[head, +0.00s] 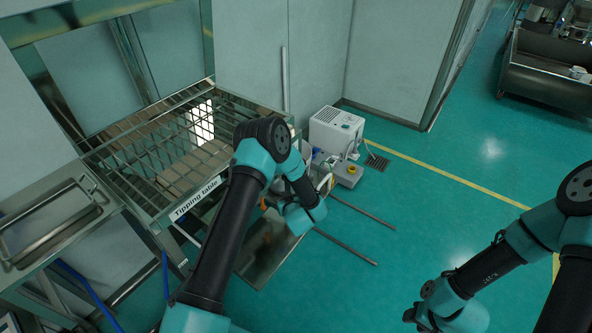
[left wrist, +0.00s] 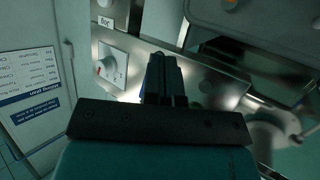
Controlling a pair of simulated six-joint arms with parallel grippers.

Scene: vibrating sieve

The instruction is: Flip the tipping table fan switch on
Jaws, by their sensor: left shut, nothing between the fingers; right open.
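The tipping table (head: 197,198), a steel frame with a grid top and a name label, stands at the left in the head view. My left arm reaches over its right front corner; its gripper is hidden there. In the left wrist view my left gripper (left wrist: 163,75) is shut and empty, in front of a steel panel (left wrist: 205,85). A white switch plate with a knob (left wrist: 110,66) is just left of the fingertips; I cannot tell whether they touch it or whether it is the fan switch. My right gripper (head: 424,318) is open and empty, low over the floor.
A white box-shaped machine (head: 335,130) stands on the floor behind my left arm. Two metal rails (head: 347,246) lie right of the table. A white sign board (left wrist: 38,85) is at the left of the wrist view. The green floor (head: 430,200) is mostly clear at right.

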